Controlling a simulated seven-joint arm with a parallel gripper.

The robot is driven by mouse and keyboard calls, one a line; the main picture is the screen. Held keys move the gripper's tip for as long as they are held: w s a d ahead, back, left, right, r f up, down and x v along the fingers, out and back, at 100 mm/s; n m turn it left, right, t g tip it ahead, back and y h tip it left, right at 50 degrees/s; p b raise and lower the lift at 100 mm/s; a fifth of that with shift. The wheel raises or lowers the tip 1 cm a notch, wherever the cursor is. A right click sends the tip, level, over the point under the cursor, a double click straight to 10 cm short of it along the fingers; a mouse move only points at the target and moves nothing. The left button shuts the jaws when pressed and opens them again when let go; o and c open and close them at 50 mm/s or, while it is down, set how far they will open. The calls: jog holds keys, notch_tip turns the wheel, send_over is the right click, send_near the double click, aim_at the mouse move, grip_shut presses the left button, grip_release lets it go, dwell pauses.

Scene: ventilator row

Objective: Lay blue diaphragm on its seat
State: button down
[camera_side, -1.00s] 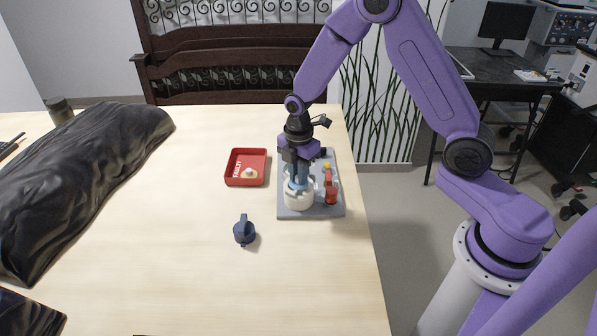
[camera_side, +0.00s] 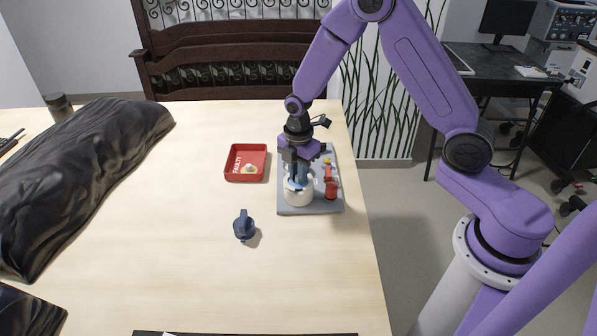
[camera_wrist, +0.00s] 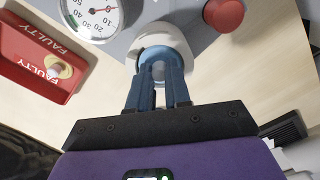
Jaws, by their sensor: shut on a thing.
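My gripper (camera_side: 297,184) points down at the white round housing (camera_side: 298,197) on the grey plate. In the wrist view, my gripper's blue fingers (camera_wrist: 162,72) reach into the mouth of the white housing (camera_wrist: 172,36). The fingers are shut on the blue diaphragm (camera_wrist: 155,54), of which only a light blue patch shows at the fingertips. The fingers hide most of it and of the seat. I cannot tell whether the diaphragm touches the seat.
The grey plate (camera_side: 325,209) also bears a red-capped part (camera_side: 331,189) and a gauge (camera_wrist: 91,14). A red FAULTY tray (camera_side: 233,175) with a small pale part stands left. A dark blue knob-like part (camera_side: 244,227) lies in front. The table between is clear.

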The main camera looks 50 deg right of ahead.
jog(key=shift+f, duration=0.65)
jog(key=c, duration=1)
grip_release()
jog(key=shift+r, duration=3.55)
